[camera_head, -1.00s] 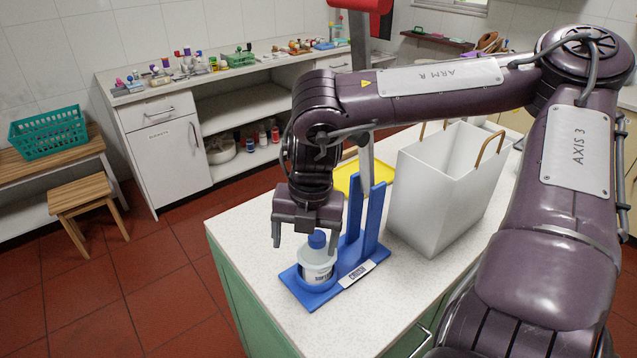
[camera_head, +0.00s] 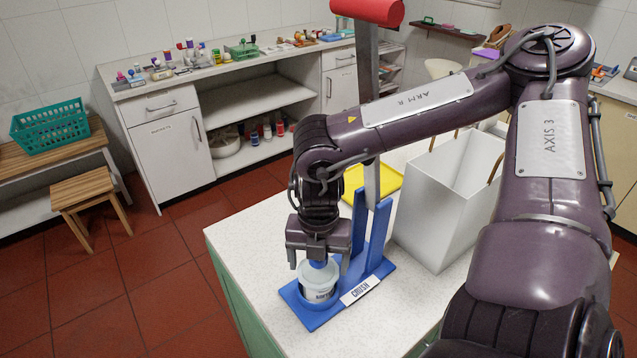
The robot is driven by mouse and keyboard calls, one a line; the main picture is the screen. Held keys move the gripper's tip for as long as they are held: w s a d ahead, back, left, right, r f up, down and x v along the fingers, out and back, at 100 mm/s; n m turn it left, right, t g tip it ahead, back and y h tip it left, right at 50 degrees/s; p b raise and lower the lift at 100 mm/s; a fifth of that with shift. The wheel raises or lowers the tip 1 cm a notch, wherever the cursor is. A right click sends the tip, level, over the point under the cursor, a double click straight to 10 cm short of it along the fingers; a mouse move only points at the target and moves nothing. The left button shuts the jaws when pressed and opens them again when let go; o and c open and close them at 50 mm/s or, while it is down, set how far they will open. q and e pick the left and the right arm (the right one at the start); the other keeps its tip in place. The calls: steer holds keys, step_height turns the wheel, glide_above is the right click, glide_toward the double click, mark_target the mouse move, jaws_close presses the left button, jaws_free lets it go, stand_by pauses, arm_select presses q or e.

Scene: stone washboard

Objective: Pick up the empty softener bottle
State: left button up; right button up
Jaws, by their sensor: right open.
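The softener bottle (camera_head: 319,283) is white with a dark-lettered label, and its blue cap is mostly hidden under my right gripper. It stands upright on the base of a blue stand (camera_head: 317,316) with a "CRUSH" plate (camera_head: 361,290). My right gripper (camera_head: 319,266) is directly above the bottle, pointing down, with its open fingers on either side of the cap. I cannot tell whether the fingers touch it. My left gripper is not in view.
A yellow tray (camera_head: 372,182) lies behind. A red-ended lever (camera_head: 367,12) rises above the stand. The white counter (camera_head: 255,240) is clear at left.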

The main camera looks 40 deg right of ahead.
steer(key=shift+s+a+r, duration=0.15)
steer(key=shift+c, duration=0.4)
steer(key=c, duration=1.2)
steer(key=shift+o, duration=0.2)
